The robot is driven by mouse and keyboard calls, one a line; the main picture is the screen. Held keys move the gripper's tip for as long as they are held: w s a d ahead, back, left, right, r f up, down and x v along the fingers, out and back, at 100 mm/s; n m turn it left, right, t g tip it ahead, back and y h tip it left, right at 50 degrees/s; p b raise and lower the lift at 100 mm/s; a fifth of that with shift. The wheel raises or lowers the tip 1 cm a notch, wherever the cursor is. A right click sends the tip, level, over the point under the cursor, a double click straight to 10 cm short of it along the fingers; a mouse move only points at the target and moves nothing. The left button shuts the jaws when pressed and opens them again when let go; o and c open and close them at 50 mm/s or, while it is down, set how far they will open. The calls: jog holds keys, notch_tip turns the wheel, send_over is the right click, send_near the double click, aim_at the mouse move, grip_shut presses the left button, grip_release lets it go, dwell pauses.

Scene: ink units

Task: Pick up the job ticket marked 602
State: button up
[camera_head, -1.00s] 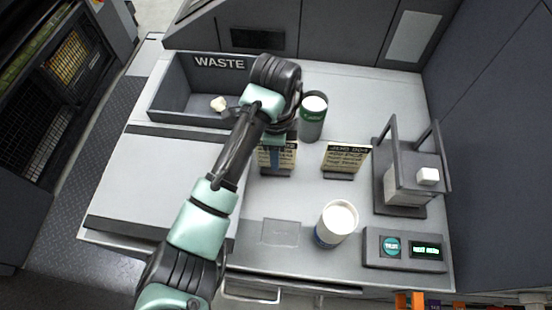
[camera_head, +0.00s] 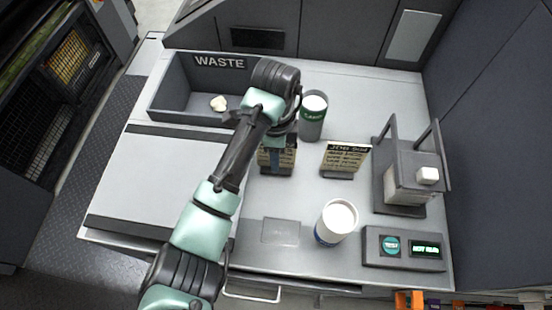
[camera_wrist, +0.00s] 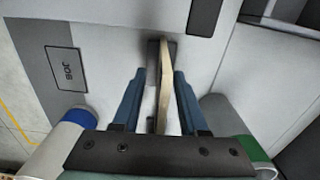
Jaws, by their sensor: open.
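One job ticket (camera_head: 287,160), a tan card with dark print in a dark stand, stands at mid-table, partly hidden by my gripper (camera_head: 275,163). Its number cannot be read. In the wrist view this ticket (camera_wrist: 165,80) shows edge-on between the two blue fingers of my gripper (camera_wrist: 160,75). The fingers are open, one on each side of it, with gaps visible. A second ticket (camera_head: 346,157) stands to the right in its own stand, apart from my gripper. Its heading starts with JOB, but its number is too blurred to be sure.
A blue-banded white container (camera_head: 336,223) is in front. The grey WASTE bin (camera_head: 185,112) holds a pale lump. A dark frame device (camera_head: 400,205) and a TEST panel (camera_head: 373,246) stand right. A flat JOB pad (camera_head: 281,231) is near the front.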

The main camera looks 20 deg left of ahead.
grip_shut()
dwell(1.3)
